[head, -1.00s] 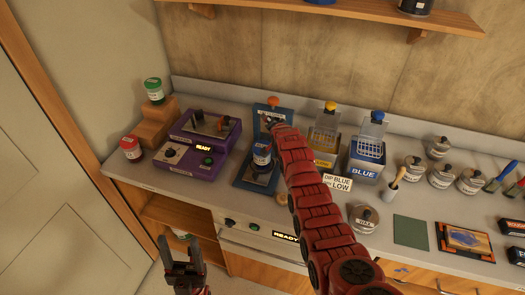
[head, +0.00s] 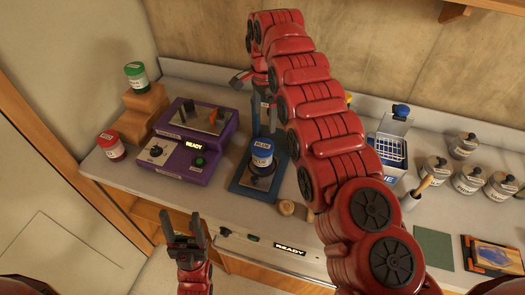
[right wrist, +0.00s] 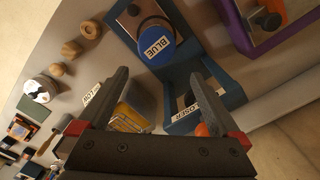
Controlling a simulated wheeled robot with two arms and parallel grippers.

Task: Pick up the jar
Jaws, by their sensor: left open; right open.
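A jar with a blue lid labelled BLUE (head: 262,153) stands on the plate of a blue stand (head: 245,180). In the right wrist view the blue lid (right wrist: 157,45) shows between and beyond my fingertips. My right gripper (right wrist: 160,70) is open and empty, apart from the jar. In the head view it is behind and above the jar, partly hidden by my arm. My left gripper (head: 183,220) is open and empty, in front of the counter. A red-lidded jar (head: 111,146) stands at the counter's left, and a green-lidded jar (head: 136,75) on wooden steps.
A purple device (head: 180,158) reading READY stands left of the blue stand. A blue-topped rack (head: 392,150) and several grey-lidded jars (head: 468,180) are at the right. Small wooden knobs (head: 287,207) lie near the front edge. My right arm hides the middle of the counter.

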